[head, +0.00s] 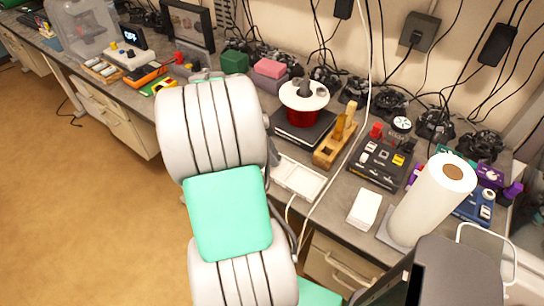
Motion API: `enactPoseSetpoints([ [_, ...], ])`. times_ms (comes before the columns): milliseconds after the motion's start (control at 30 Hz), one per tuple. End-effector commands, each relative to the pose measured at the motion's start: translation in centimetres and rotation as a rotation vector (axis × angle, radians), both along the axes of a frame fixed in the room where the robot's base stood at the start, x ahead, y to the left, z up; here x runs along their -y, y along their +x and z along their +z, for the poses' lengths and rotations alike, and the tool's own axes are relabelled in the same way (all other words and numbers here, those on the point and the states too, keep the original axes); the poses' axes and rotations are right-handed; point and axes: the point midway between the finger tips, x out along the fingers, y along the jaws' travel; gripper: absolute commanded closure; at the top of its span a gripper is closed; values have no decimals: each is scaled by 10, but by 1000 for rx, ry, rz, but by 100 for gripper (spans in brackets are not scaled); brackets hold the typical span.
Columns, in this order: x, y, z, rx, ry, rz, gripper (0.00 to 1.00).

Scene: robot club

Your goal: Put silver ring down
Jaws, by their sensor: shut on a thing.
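I cannot make out a silver ring anywhere in the head view. My gripper is not in view. My thick grey and green arm fills the middle of the picture, rising from the bottom edge and covering part of the workbench (335,215). The far end of the arm is hidden behind its own upper link, so what the gripper holds does not show.
The bench's back is crowded with controllers and cables. A red spool with a white flange (304,96), wooden block (334,147), white tray (297,178), black panel (380,163), white box (364,209) and paper roll (430,205) stand right of my arm. Floor at left is clear.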

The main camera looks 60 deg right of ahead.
Motion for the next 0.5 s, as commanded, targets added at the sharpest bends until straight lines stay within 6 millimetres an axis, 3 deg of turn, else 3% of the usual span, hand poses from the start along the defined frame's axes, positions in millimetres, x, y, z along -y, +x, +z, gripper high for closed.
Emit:
enactPoseSetpoints([
  [133, -1, -1, -17, -1, 2, -1, 100],
  [467, -1, 0, -23, 0, 0, 0, 100],
  [500, -1, 0, -22, 0, 0, 0, 69],
])
